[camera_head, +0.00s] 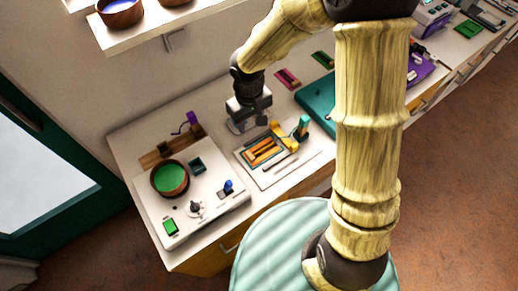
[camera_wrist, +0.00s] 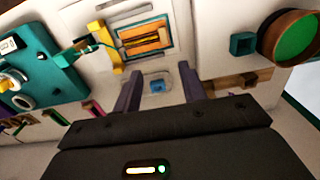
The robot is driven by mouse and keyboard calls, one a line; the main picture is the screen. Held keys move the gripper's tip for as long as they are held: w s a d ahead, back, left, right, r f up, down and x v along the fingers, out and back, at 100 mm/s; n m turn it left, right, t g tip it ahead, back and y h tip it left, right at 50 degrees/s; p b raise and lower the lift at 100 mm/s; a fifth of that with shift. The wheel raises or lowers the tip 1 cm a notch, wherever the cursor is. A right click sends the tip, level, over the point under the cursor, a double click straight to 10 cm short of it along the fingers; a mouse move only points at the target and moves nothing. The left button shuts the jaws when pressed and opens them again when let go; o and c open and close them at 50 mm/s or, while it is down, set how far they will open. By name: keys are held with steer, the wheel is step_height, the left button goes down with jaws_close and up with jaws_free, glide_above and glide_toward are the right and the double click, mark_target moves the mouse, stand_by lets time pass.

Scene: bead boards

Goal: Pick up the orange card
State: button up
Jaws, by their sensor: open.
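An orange card-like piece (camera_head: 262,152) lies in a teal-edged frame on a white board (camera_head: 290,172) on the counter. It also shows in the wrist view (camera_wrist: 145,38), upper middle, with dark and yellow strips across it. I cannot tell whether it is one card or several pieces. My gripper (camera_head: 246,122) is behind and slightly left of it in the head view, above the counter. In the wrist view my gripper (camera_wrist: 160,77) has its two fingers apart. Between them is a small blue square on a pale block (camera_wrist: 158,86), apparently below, not held.
Yellow pieces (camera_head: 288,138) and an upright teal-topped piece (camera_head: 303,125) stand right of the frame. A white panel (camera_head: 222,200) with a green-filled round bowl (camera_head: 169,179) lies left. A teal case (camera_head: 318,100) lies to the right. A shelf with bowls is above left.

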steer(key=shift+a+f, duration=0.1)
steer(key=shift+a, duration=0.4)
glide_above(249, 154)
step_height(249, 154, down, 12)
steer(key=shift+f, duration=0.1)
steer(key=shift+d, duration=0.1)
steer(key=shift+f+p, duration=0.75)
steer(key=shift+f, duration=1.85)
steer(key=shift+c, duration=0.4)
